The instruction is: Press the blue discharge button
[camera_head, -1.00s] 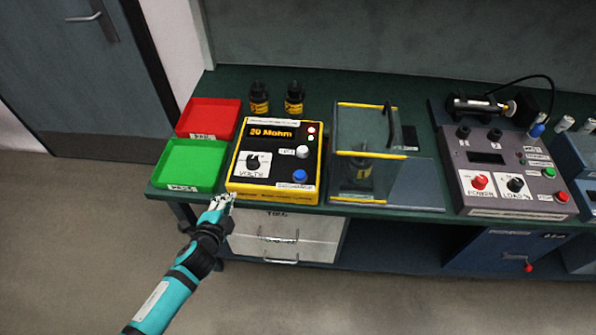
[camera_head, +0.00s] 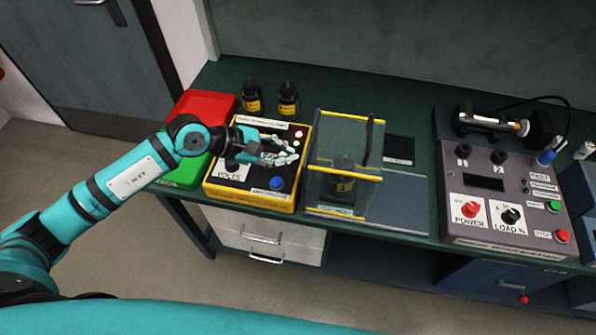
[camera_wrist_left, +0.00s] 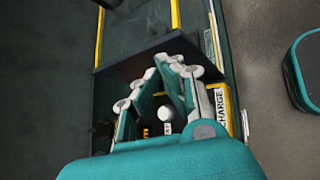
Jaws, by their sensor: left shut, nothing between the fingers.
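The blue button (camera_head: 276,183) is a round cap on the front right of the yellow-edged black box (camera_head: 250,200). My left gripper (camera_head: 292,152) is shut and empty above the box. In the head view its fingertips lie behind and slightly right of the blue button, apart from it. It hides the middle of the box top. In the left wrist view the left gripper (camera_wrist_left: 170,62) covers much of the box; a label ending in "CHARGE" (camera_wrist_left: 221,108) and a white knob (camera_wrist_left: 166,113) show, but I cannot make out the blue button there. My right gripper is not in view.
A clear case with yellow edges (camera_head: 345,175) stands close right of the box, holding a dark bottle. A red tray (camera_head: 205,103) and a green tray (camera_head: 185,175) are at left. Two dark bottles (camera_head: 288,95) stand behind. A grey control panel (camera_head: 500,190) is farther right.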

